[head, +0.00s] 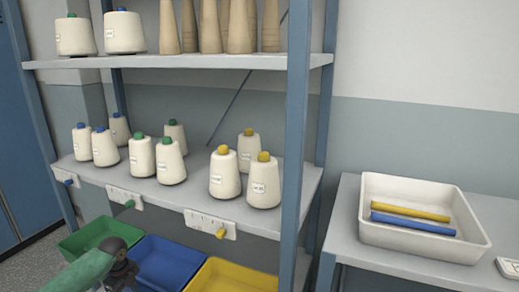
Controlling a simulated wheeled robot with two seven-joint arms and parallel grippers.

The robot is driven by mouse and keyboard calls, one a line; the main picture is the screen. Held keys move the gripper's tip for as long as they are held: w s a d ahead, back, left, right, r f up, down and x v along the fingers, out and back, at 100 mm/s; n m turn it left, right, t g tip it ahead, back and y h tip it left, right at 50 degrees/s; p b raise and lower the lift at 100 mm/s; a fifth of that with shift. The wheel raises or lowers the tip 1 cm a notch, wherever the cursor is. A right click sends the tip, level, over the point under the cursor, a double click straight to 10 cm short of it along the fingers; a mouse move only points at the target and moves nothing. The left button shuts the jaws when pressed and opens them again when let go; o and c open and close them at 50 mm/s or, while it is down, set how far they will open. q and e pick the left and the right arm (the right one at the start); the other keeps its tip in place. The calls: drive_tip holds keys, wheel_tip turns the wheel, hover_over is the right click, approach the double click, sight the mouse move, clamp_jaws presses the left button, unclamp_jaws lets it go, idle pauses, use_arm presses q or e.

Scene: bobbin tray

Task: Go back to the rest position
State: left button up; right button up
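A green rounded part with a dark end (120,268) comes in at the bottom left, over the green and blue bins. It looks like part of my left arm; no fingers can be made out, so I cannot tell whether that gripper is open or holds anything. My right gripper is out of view. A white tray (425,241) stands on the side table at the right. A yellow rod-like bobbin (410,211) and a blue one (412,223) lie side by side in it.
A blue-framed shelf (298,120) carries white cones with blue, green and yellow tips (263,185), and tan cones above. Below are green (72,245), blue (190,248) and yellow (235,278) bins. The side table (350,225) has bare surface left of the tray.

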use_arm(q)
drive_tip(key=w+d+r+n+t+y, duration=0.2)
drive_tip(key=w+d+r+n+t, duration=0.15)
drive_tip(key=d+r+n, duration=0.45)
drive_tip(key=s+d+r+n+t+p, duration=0.3)
drive_tip(key=s+d+r+n+t, duration=0.15)
drive_tip(key=s+d+n, duration=0.5)
drive_tip(key=s+d+f+g+h+p, duration=0.1)
drive_tip(key=s+d, duration=0.3)
drive_tip(key=s, duration=0.7)
drive_tip(key=s+d+f+n+g+h+p, duration=0.1)
drive_tip(key=s+d+f+g+p, duration=0.2)
drive_tip(key=s, duration=0.8)
drive_tip(key=s+d+f+n+g+h+p, duration=0.1)
drive_tip(key=s+d+f+p, duration=0.2)
drive_tip(key=s+d, duration=0.3)
drive_tip(key=s, duration=0.5)
drive_tip(key=shift+s+d+g+h+p, duration=0.25)
drive_tip(key=shift+s+g+h+p, duration=0.05)
drive_tip(key=shift+s+g+p, duration=0.1)
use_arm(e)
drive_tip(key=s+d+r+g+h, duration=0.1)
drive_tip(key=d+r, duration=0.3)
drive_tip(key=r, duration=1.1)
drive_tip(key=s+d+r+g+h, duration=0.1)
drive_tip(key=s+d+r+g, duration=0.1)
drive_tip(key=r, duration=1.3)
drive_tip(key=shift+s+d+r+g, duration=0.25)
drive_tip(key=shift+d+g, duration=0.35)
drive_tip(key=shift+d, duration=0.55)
